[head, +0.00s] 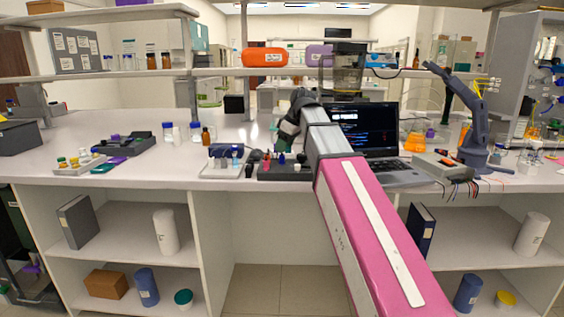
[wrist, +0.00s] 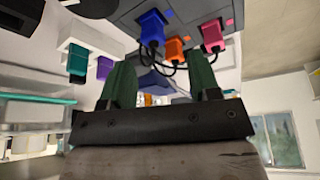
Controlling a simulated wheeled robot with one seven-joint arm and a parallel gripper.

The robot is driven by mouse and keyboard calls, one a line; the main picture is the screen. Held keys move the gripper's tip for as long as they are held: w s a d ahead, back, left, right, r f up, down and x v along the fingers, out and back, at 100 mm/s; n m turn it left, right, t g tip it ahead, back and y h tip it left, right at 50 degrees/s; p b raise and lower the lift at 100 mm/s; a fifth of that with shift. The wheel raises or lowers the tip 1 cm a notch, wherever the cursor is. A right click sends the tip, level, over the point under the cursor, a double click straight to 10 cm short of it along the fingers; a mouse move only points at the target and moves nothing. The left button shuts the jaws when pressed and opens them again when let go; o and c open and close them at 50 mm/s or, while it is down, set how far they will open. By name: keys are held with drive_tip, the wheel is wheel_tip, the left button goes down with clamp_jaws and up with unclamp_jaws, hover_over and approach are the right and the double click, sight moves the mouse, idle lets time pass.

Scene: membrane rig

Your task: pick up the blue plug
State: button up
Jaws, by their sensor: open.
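The blue plug (wrist: 152,27) stands in the grey panel of the rig (wrist: 205,12) near the top of the wrist view, with a dark cable looping from it. An orange plug (wrist: 174,48) and a pink plug (wrist: 212,36) sit to its right in the same panel. My gripper (wrist: 162,72) has its two green fingers apart, and no plug is held. The blue plug appears beyond the fingertips, between them across the picture, and apart from them. In the head view my gripper (head: 284,142) is above the dark rig block, its fingers too small to read clearly.
A teal piece (wrist: 77,62) and a purple piece (wrist: 104,68) are left of my fingers in the wrist view. The front left bench is partly clear.

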sight(282, 160)
drive_tip(key=x, duration=0.5)
drive_tip(key=shift+w+d+f, duration=0.1)
drive_tip(key=shift+d, duration=0.2)
drive_tip(key=c, duration=0.9)
